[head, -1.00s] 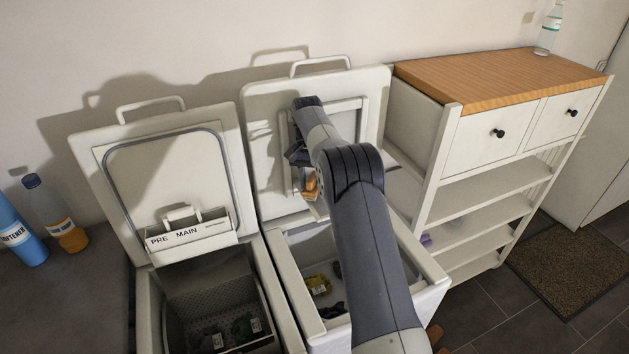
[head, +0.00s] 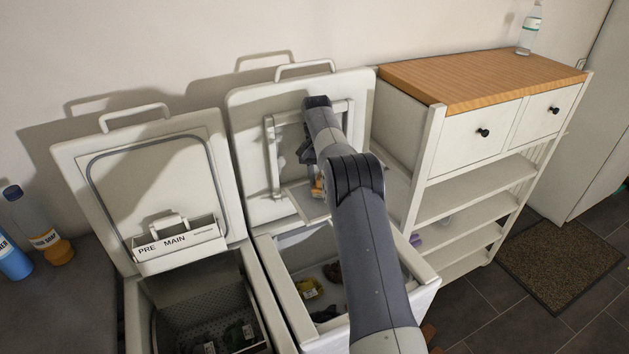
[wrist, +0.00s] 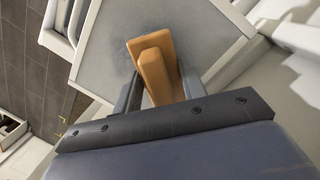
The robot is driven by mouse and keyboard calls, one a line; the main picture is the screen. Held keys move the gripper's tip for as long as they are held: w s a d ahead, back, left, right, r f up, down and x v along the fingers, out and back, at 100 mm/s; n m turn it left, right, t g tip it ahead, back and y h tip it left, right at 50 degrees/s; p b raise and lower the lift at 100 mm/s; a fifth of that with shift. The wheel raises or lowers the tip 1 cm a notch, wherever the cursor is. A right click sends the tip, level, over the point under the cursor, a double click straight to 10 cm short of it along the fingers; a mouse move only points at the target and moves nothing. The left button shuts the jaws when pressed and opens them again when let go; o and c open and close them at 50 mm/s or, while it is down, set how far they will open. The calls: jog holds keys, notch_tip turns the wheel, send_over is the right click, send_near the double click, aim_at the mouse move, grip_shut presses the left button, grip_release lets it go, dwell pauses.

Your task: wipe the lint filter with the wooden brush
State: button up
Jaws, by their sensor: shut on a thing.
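My gripper (head: 312,168) is shut on the wooden brush (wrist: 155,72), which also shows as a small orange patch in the head view (head: 318,187). It is in front of the raised lid (head: 245,120) of the right toploader. In the wrist view the brush lies over a grey panel in a pale frame, which looks like the lint filter (wrist: 105,40). Faint dark specks show on the panel near the brush. I cannot tell whether the bristles touch it. In the head view my arm hides part of the lid frame (head: 272,160) and most of the brush.
The left toploader (head: 155,190) is open too, with dark items in its drum. The right tub holds a yellow packet (head: 309,289) and dark items. A white shelf unit with a wooden top (head: 480,75) stands at right. Bottles (head: 52,240) stand at far left.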

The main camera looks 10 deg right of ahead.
jog(key=shift+w+d+f, duration=0.1)
jog(key=shift+w+d, duration=0.1)
jog(key=shift+d, duration=1)
jog(key=shift+w+d, duration=0.2)
jog(key=shift+d, duration=1)
jog(key=shift+w+r, duration=0.25)
jog(key=shift+r, duration=1.05)
jog(key=shift+s+r, duration=0.15)
jog(key=shift+r, duration=0.05)
